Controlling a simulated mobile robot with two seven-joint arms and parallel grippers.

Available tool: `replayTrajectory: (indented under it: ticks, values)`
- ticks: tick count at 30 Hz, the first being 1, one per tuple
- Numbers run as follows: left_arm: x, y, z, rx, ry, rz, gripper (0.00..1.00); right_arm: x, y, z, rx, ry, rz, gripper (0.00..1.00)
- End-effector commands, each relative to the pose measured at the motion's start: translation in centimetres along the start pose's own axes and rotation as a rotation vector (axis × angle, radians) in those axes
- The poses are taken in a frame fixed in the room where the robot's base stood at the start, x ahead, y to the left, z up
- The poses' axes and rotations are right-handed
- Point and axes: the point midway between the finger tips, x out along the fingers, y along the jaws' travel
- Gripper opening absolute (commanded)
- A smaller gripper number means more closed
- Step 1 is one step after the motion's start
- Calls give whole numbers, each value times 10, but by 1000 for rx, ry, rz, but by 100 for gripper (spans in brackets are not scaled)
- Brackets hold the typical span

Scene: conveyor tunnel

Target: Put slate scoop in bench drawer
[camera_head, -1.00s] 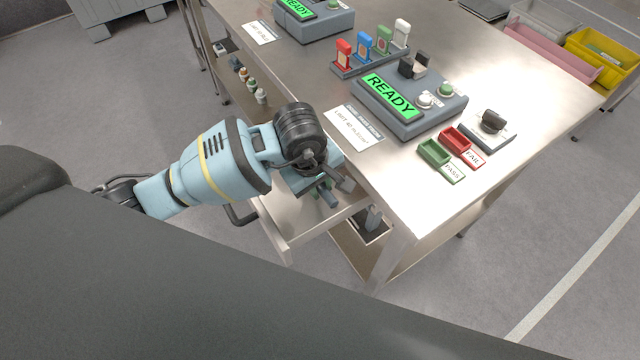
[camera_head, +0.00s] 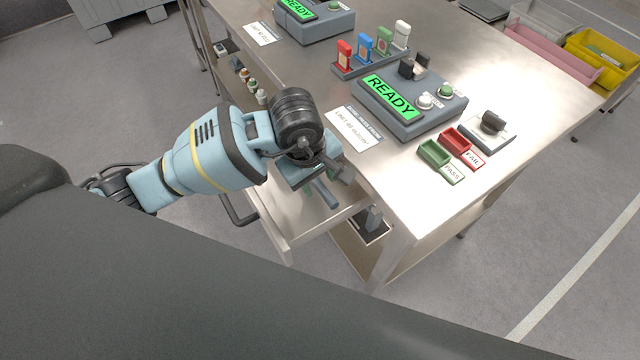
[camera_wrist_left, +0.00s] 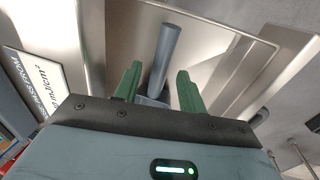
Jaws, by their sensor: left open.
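The slate scoop (camera_wrist_left: 165,52) lies in the open bench drawer (camera_wrist_left: 213,58). In the left wrist view its grey-blue handle points away from me, and its wider end is partly hidden behind my gripper. In the head view the scoop's handle (camera_head: 326,194) shows just below my gripper, inside the drawer (camera_head: 290,238). My left gripper (camera_wrist_left: 160,70) is open, with its green fingers on either side of the scoop in the picture and not closed on it. In the head view the gripper (camera_head: 320,178) is over the drawer, largely hidden by my wrist. My right gripper is not in view.
The steel bench top (camera_head: 395,190) is beside the drawer. It carries a grey READY device (camera_head: 425,118), a green tray (camera_head: 434,153), a red tray (camera_head: 456,139) and a printed card (camera_head: 352,130). A lower shelf (camera_head: 362,236) is under the bench.

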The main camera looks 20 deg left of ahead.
Motion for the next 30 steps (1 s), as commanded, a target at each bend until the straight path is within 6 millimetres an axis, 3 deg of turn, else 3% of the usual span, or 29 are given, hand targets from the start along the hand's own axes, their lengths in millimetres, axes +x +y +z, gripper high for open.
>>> replayTrajectory:
  ticks: [6, 12, 18, 30]
  values:
    - [-47, 1, -1, 0, 4, 4, 41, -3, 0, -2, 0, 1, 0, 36]
    - [-75, 1, 0, 1, 1, 3, 41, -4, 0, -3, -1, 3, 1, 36]
    - [-86, 0, 0, -1, 0, -1, 41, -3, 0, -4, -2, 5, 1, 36]
    - [-87, 0, 0, -1, 0, -1, 41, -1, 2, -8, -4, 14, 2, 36]
